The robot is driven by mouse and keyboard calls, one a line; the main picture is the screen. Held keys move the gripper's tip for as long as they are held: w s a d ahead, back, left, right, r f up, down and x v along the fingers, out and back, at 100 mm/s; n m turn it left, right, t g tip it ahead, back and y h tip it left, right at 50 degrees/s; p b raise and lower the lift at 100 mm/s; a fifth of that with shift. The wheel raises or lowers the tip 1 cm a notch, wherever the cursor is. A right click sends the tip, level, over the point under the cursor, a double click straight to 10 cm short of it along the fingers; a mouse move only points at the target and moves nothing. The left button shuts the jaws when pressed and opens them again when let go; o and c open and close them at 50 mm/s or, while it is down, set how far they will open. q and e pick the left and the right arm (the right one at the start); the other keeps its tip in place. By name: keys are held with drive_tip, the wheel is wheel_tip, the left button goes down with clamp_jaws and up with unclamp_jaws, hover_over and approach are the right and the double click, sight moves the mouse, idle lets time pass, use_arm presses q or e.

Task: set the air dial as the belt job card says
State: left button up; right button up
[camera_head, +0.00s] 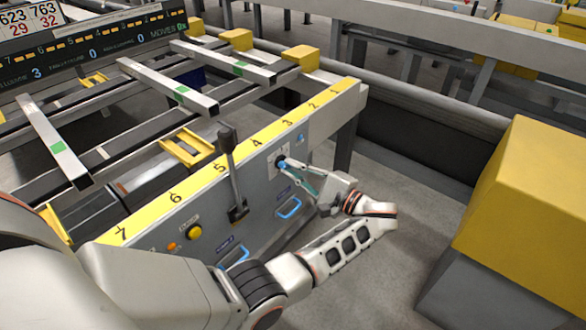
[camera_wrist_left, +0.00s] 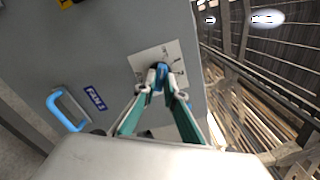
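The air dial (camera_head: 281,163) is a small blue knob on a pale plate on the grey side panel (camera_head: 262,195). It also shows in the left wrist view (camera_wrist_left: 158,72), on a white plate (camera_wrist_left: 172,60) with dark marks too small to read. My left gripper (camera_head: 286,164) has its teal fingers at the dial. In the left wrist view (camera_wrist_left: 160,78) the fingertips close in on both sides of the knob and partly cover it, so its exact setting cannot be read. No belt job card can be picked out for certain. My right gripper is out of view.
A black lever (camera_head: 231,170) rises from the panel. Blue handles (camera_head: 289,208), a yellow button (camera_head: 194,232) and an orange one sit on the panel. A yellow numbered strip (camera_head: 255,140) tops it. A number board (camera_head: 30,18) stands upper left. A large yellow block (camera_head: 530,190) stands right.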

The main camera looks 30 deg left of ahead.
use_arm(q)
drive_tip(key=shift+m, duration=0.3)
clamp_jaws()
drive_tip(key=m+p, duration=0.3)
drive_tip(key=m, duration=1.4)
drive_tip(key=shift+r, duration=0.1)
drive_tip(key=m, duration=0.6)
drive_tip(key=shift+p, duration=0.3)
drive_tip(key=o, duration=0.8)
unclamp_jaws()
drive_tip(key=shift+a, duration=0.1)
drive_tip(key=shift+c, duration=0.2)
